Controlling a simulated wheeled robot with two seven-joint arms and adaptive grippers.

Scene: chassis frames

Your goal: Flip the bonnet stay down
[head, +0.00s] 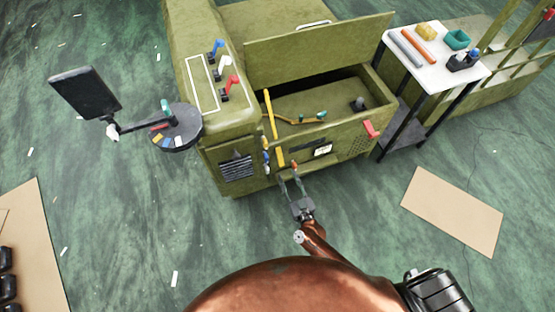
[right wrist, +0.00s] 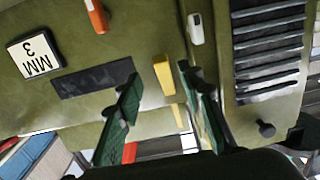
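The bonnet stay looks to be the long yellow bar (head: 271,125), which stands steeply at the left front of the open engine bay. The raised green bonnet panel (head: 320,50) is behind it. My right gripper (head: 290,173) is open at the vehicle's front face, just below the bar's lower end. In the right wrist view its two green-padded fingers (right wrist: 155,88) are spread, with a yellow piece (right wrist: 163,73) showing between them near the right finger. I cannot tell whether they touch it. Nothing is clearly held. My left gripper is not in view.
Red, white and blue levers (head: 232,82) stand on the left top. A round tray (head: 175,128) with a dark screen (head: 84,92) juts out left. A red handle (head: 370,129) is at the front right corner. A white-topped table (head: 440,72) stands right. Cardboard (head: 452,211) lies on open floor.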

